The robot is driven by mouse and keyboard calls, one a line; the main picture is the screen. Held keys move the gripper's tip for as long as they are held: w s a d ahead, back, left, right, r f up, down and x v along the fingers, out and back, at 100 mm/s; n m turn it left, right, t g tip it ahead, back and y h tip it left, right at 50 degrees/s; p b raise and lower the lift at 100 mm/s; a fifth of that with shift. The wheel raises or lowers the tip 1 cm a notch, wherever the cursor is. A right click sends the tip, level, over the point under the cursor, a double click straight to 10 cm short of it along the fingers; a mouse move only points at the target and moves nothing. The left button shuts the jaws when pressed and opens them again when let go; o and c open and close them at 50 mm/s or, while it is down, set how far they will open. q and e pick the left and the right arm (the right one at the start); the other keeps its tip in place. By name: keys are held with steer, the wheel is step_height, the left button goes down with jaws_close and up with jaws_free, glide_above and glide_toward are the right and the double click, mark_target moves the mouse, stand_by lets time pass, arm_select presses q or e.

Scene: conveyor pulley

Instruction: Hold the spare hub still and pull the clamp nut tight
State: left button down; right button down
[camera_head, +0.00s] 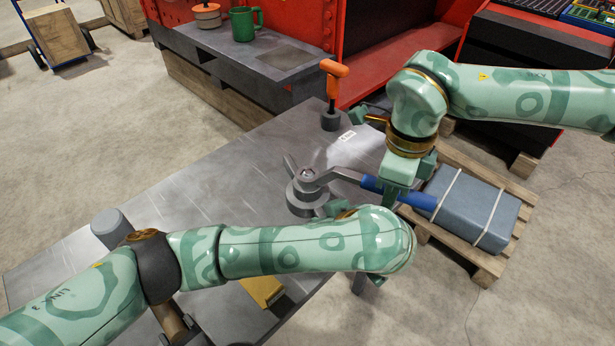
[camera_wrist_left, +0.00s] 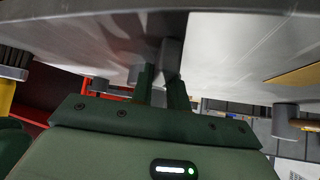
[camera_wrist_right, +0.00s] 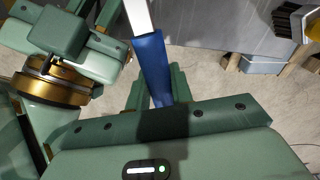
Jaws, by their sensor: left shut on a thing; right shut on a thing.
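The grey spare hub (camera_head: 302,200) stands on the metal bench, with a lug sticking up at its far left. A wrench (camera_head: 340,173) has its head over the clamp nut at the hub's top, which hides most of the nut. My right gripper (camera_head: 392,192) is shut on the wrench's blue handle (camera_head: 421,201); the handle also shows in the right wrist view (camera_wrist_right: 150,62). My left gripper (camera_head: 338,210) is low at the hub's near right, partly hidden by my left arm. In the left wrist view its fingers are shut on a grey hub lug (camera_wrist_left: 171,57).
An orange-handled tool (camera_head: 334,82) stands upright at the bench's back edge. A grey cylinder (camera_head: 110,228) stands at the left and a yellow block (camera_head: 262,291) lies at the near edge. A strapped grey box (camera_head: 470,208) sits on a pallet at right.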

steer(key=shift+r, duration=0.4)
steer(key=shift+r, duration=1.8)
steer(key=w+f+n, duration=0.2)
steer(key=w+n, duration=1)
steer(key=w, duration=0.3)
steer(key=shift+w+a+f, duration=0.15)
steer(key=shift+w+a, duration=0.2)
steer(key=shift+a, duration=0.05)
steer(key=shift+f, duration=0.1)
steer(key=shift+f, duration=0.2)
